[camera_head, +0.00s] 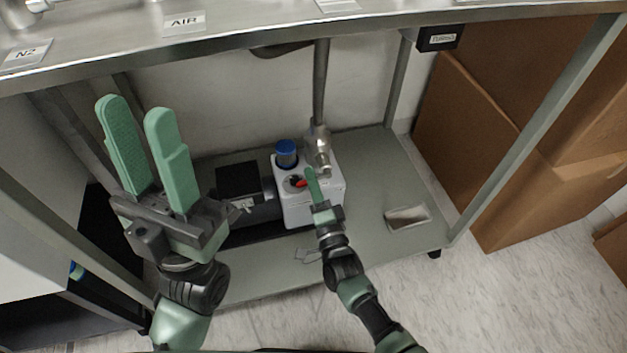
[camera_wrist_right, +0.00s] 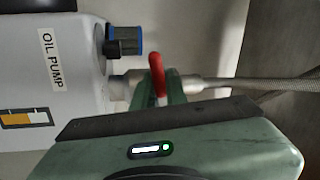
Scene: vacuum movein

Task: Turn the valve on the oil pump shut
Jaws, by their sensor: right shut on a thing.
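The oil pump (camera_head: 311,208) is a white box with a dark motor on its left, standing on the lower shelf. In the right wrist view its white body (camera_wrist_right: 60,95) carries an "OIL PUMP" label. A red valve handle (camera_wrist_right: 157,76) shows at the right gripper's fingers; in the head view the red handle (camera_head: 301,183) shows just left of the fingertips. My right gripper (camera_head: 312,178) is shut on the valve handle. Its fingers partly hide the handle and the valve body. My left gripper (camera_head: 136,124) is open and empty, raised at the left, well apart from the pump.
A blue cap (camera_head: 287,148) and a metal pipe fitting (camera_head: 320,150) rise from the pump's top. A small tray (camera_head: 407,217) lies on the shelf at the right. The metal bench top (camera_head: 250,28) spans above. Cardboard boxes (camera_head: 490,150) stand at the right.

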